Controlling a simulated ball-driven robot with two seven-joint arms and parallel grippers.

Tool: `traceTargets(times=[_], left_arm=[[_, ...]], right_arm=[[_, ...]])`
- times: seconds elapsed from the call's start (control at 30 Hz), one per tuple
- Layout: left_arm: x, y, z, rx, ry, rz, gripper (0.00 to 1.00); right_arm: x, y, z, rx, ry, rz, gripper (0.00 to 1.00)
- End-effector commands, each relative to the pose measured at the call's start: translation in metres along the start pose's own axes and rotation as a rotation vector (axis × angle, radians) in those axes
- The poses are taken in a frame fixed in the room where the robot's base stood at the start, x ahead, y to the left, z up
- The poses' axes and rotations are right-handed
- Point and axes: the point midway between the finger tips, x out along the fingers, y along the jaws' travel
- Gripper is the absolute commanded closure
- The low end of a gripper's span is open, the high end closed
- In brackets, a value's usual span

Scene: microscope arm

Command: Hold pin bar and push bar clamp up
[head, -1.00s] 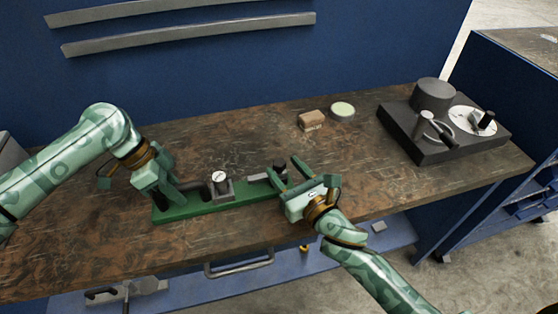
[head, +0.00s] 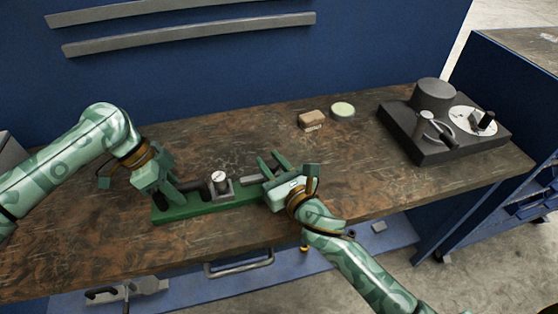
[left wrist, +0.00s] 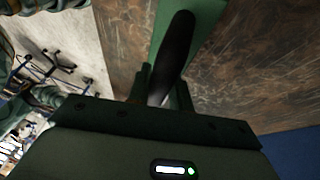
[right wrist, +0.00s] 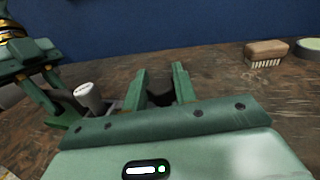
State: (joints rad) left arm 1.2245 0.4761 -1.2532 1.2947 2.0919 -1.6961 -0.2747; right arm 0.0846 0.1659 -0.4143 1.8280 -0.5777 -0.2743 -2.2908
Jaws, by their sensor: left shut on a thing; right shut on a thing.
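A long green base (head: 180,212) lies along the front of the bench. A dark bar (head: 190,186) runs along its left part and shows as a black rounded bar in the left wrist view (left wrist: 176,50). My left gripper (head: 170,190) is shut on this bar at the base's left end. My gripper mostly hides this piece in the head view.
A brush (head: 312,119) and a round pale-green-topped tin (head: 342,110) are at the back. A dark fixture with a round dial plate (head: 472,121) stands at the right. The bench top (head: 350,165) is clear between.

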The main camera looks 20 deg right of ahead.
Motion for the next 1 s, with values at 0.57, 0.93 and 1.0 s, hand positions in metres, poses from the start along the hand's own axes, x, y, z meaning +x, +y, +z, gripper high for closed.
traceTargets(times=[0.57,0.93,1.0], left_arm=[[0.0,0.0,-0.003,0.003,0.005,0.0,1.0],[-0.001,0.0,-0.002,0.002,0.005,-0.001,1.0],[-0.001,0.0,-0.002,0.002,0.004,-0.001,1.0]], right_arm=[[0.009,0.037,0.0,0.004,0.0,0.005,0.59],[0.005,0.036,0.0,0.002,0.0,0.003,0.51],[-0.003,0.036,-0.001,0.002,0.002,0.003,0.51]])
